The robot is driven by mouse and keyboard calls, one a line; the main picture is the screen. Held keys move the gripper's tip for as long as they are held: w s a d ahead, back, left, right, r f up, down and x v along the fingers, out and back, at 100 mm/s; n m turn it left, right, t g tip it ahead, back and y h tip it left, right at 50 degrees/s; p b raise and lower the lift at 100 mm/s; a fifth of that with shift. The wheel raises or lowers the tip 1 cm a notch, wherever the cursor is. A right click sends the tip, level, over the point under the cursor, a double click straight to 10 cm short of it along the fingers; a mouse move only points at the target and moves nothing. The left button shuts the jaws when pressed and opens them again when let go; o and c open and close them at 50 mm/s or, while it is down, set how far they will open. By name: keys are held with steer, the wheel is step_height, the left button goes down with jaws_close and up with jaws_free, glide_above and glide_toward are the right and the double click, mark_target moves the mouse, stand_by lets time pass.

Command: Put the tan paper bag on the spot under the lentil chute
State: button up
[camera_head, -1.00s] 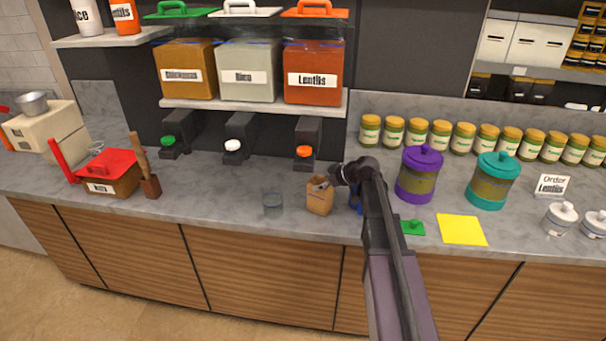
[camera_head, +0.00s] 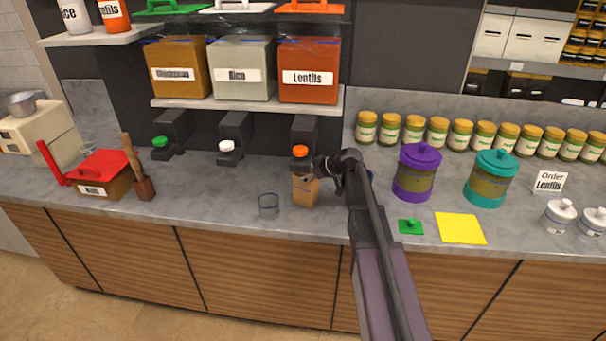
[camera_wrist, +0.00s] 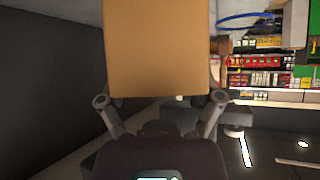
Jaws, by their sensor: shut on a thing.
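The tan paper bag (camera_head: 305,192) is upright in the head view, just below the orange-capped lentil chute (camera_head: 301,150). My gripper (camera_head: 318,172) is at its upper right side and is shut on it. In the wrist view the bag (camera_wrist: 158,50) fills the upper middle, with my gripper's fingers (camera_wrist: 158,104) on both sides of its near end. The lentil bin (camera_head: 309,72) with its orange front stands on the shelf above the chute. The counter spot under the chute is hidden behind the bag. I cannot tell whether the bag touches the counter.
A clear glass (camera_head: 268,206) stands close left of the bag. A purple canister (camera_head: 416,172) and a teal canister (camera_head: 491,178) stand to the right. White-capped and green-capped chutes hang left.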

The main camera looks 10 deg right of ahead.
steer(key=shift+w+a+f, duration=0.15)
steer(key=shift+w+a, duration=0.05)
steer(key=shift+w, duration=0.15)
steer(key=shift+w+f+b, duration=0.1)
steer(key=shift+f+b, duration=0.2)
steer(key=shift+r, duration=0.1)
steer(key=o, duration=0.9)
